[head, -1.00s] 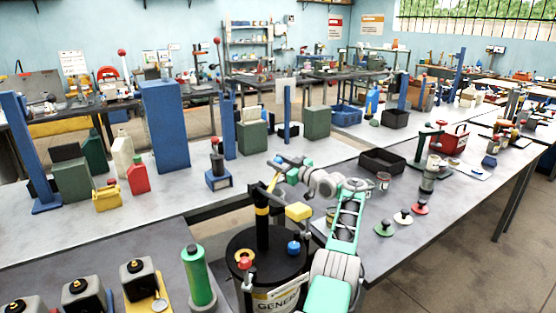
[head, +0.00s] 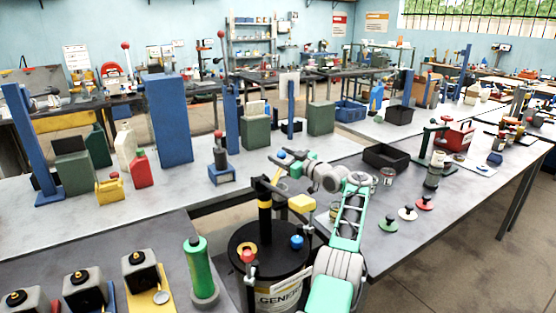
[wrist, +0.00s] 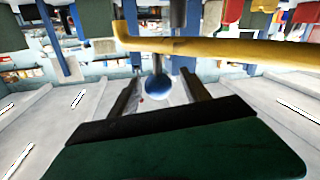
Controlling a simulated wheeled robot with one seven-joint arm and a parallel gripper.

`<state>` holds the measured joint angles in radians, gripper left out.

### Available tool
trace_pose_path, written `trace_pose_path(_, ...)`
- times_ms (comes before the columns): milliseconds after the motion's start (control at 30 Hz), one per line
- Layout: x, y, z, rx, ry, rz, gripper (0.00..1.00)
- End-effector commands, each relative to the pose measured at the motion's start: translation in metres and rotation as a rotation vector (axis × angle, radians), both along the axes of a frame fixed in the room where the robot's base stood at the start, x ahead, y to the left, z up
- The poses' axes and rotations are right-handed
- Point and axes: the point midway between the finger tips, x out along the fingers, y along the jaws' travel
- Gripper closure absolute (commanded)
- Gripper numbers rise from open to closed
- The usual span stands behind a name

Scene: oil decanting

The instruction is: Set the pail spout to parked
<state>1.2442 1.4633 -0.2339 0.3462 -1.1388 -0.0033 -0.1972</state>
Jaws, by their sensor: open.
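The pail (head: 281,292) is a black drum with a pale label, standing in front of my arm. A black post with a yellow band (head: 264,204) rises from its lid, with a black arm at its top and a yellow block (head: 301,203) to the right. I cannot tell for certain which part is the spout. My gripper (head: 280,159) is above and behind the post top. In the wrist view its two dark fingers (wrist: 157,92) are apart. A blue ball (wrist: 156,87) shows between them, apparently beyond the tips. A yellow bar (wrist: 210,47) crosses beyond the fingers.
A blue cap (head: 297,241) and a red-topped fitting (head: 248,256) are on or by the lid. A green cylinder (head: 199,270) stands left of the pail. A black tray (head: 386,158) and several knobbed discs lie on the right bench. The left bench is partly clear.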

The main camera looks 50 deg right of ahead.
Motion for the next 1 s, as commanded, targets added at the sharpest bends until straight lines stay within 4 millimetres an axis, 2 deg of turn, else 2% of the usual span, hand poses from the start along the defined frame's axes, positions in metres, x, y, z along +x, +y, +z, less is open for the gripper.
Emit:
trace_pose_path(33, -0.004, -0.001, -0.011, -0.003, -0.001, -0.002, 0.45)
trace_pose_path(133, -0.012, 0.000, -0.014, -0.003, 0.000, -0.003, 0.45)
trace_pose_path(267, -0.022, 0.003, -0.014, -0.003, 0.000, -0.001, 0.45)
trace_pose_path(500, -0.058, 0.007, -0.009, 0.000, 0.001, 0.001, 0.45)
trace_pose_path(600, -0.066, 0.009, -0.005, 0.000, 0.000, 0.002, 0.45)
trace_pose_path(1000, -0.069, 0.009, -0.002, 0.001, 0.000, 0.003, 0.45)
